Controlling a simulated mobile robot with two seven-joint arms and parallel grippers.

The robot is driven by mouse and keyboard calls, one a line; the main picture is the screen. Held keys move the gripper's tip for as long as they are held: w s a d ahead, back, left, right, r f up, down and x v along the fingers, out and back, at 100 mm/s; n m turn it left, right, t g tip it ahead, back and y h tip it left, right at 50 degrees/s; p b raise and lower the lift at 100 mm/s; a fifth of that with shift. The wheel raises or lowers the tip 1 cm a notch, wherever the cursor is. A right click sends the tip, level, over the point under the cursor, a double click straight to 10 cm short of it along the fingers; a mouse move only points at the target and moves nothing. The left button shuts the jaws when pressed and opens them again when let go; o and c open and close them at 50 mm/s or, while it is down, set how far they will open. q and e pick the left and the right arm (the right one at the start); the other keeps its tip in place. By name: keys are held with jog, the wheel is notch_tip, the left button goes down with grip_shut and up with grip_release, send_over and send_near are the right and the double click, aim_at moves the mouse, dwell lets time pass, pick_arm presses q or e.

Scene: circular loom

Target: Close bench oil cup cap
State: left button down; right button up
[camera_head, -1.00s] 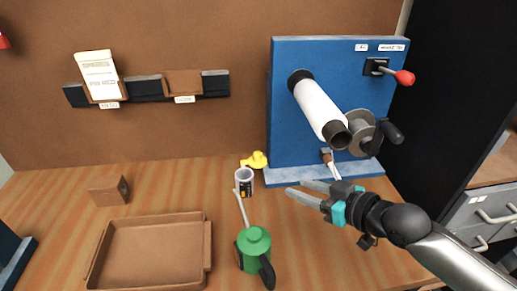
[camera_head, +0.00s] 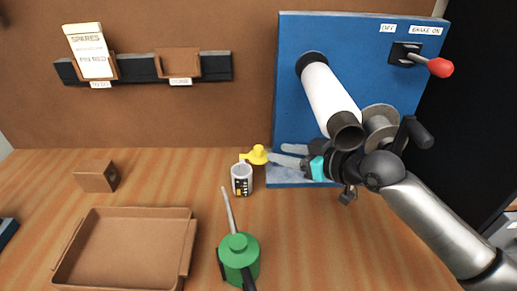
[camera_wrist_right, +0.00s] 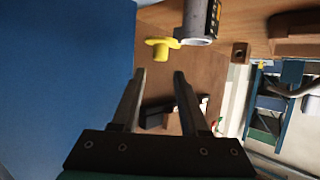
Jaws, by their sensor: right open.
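The oil cup (camera_head: 242,181) is a small pale cup with a dark label, upright on the bench left of the blue panel. Its yellow cap (camera_head: 256,155) stands open at the cup's back right rim, off the mouth. In the right wrist view the cap (camera_wrist_right: 161,49) and the cup (camera_wrist_right: 201,20) show just beyond the fingertips. My right gripper (camera_head: 276,155) is open and empty, its fingers pointing left, close to the cap's right side; it also shows in the wrist view (camera_wrist_right: 159,74). Contact with the cap is not visible. My left gripper is out of view.
A blue panel (camera_head: 292,85) with a white roller (camera_head: 330,97), a crank and a red-knobbed lever (camera_head: 438,67) stands behind my right arm. A green oil can (camera_head: 238,258) stands in front of the cup.

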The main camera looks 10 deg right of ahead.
aim_at(262, 149)
jog(key=b+x, duration=0.1)
jog(key=x, duration=0.8)
jog(key=shift+f, duration=0.1)
jog(key=shift+c, duration=0.3)
jog(key=shift+d, duration=0.1)
grip_shut()
dwell(0.8)
